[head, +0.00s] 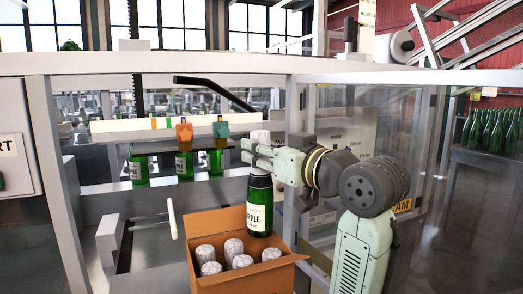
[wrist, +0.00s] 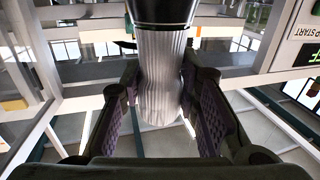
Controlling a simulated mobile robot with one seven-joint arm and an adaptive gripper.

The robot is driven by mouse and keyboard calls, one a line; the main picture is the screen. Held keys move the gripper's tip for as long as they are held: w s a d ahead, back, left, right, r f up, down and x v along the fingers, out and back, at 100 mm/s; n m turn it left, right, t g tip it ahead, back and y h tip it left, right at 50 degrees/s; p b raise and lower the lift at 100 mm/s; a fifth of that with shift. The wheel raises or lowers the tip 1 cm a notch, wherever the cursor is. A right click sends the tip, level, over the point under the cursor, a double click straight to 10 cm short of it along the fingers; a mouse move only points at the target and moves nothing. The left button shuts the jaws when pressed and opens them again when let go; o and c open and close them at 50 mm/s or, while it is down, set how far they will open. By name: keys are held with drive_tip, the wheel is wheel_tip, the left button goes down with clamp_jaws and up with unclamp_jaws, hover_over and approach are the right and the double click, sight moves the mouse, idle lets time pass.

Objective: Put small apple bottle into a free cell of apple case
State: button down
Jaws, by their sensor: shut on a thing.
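The small apple bottle (head: 260,218) is dark green with a white APPLE label and a pale foil-covered neck. It hangs roughly upright from my gripper (head: 258,156), which is shut on the neck. In the wrist view the silvery foil neck (wrist: 163,75) sits between the two finger pads of my gripper (wrist: 165,112), with the dark shoulder above. The apple case (head: 222,222) is an open cardboard box below. Several foil-topped bottles (head: 233,247) stand in it. The bottle's base overlaps the far right of the case opening; I cannot tell its exact height. The cells behind it are hidden.
Three green bottles (head: 184,165) with coloured clips stand at a rail behind, left of my gripper. A white-handled lever (head: 172,218) stands left of the case. Metal frame posts (head: 292,120) and clear panels surround the spot. More green bottles (head: 490,130) stand far right.

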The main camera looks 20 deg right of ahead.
sight(269, 193)
drive_tip(key=shift+f+b, duration=2.95)
drive_tip(key=shift+f, duration=1.05)
drive_tip(key=c, duration=1.1)
unclamp_jaws()
drive_tip(key=shift+f, duration=0.1)
drive_tip(key=v, duration=1.2)
